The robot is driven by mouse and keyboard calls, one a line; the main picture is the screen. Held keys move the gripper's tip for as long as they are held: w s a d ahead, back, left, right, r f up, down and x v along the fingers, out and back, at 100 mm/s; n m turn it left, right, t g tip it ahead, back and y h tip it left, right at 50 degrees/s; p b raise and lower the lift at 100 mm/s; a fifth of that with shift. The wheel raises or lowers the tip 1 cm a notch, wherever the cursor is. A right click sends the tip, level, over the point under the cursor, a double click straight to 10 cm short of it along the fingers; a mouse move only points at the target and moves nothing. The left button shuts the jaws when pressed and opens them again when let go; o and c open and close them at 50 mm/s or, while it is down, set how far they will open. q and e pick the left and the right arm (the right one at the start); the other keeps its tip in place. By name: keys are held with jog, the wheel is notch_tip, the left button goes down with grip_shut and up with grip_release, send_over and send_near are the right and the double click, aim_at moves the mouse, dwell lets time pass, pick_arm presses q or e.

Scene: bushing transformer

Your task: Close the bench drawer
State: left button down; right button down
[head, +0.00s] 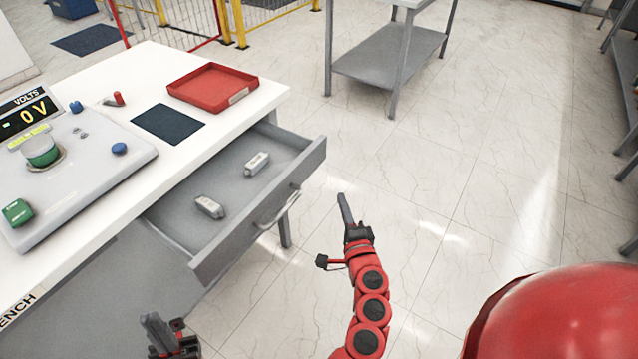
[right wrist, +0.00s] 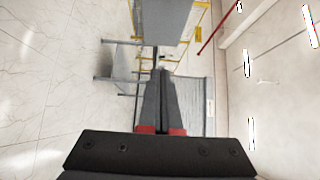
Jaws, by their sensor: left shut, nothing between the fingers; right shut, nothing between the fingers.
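The bench drawer (head: 197,262) is grey and stands pulled out from the white bench (head: 235,116). A bar handle (head: 279,208) is on its front. Two small pale grey items lie inside, one near the middle (head: 257,163) and one nearer the left (head: 209,207). My right gripper (head: 344,208) is shut and empty, in the air to the right of the drawer front and apart from it. It also shows shut in the right wrist view (right wrist: 161,75). My left gripper (head: 150,325) is at the bottom left, below the drawer's near corner, shut and apart from the handle.
On the bench top are a red tray (head: 213,86), a dark mat (head: 168,124) and a grey control panel (head: 85,165) with a volts display. A grey shelf table (head: 388,55) stands at the back. The floor right of the drawer is clear.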

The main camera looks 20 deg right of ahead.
jog(key=p, duration=0.1)
send_near(317, 159)
jog(key=w+d, duration=0.2)
jog(key=w, duration=0.2)
jog(key=shift+w+a+r, duration=0.1)
jog(key=shift+w+a, duration=0.55)
jog(key=shift+w, duration=0.25)
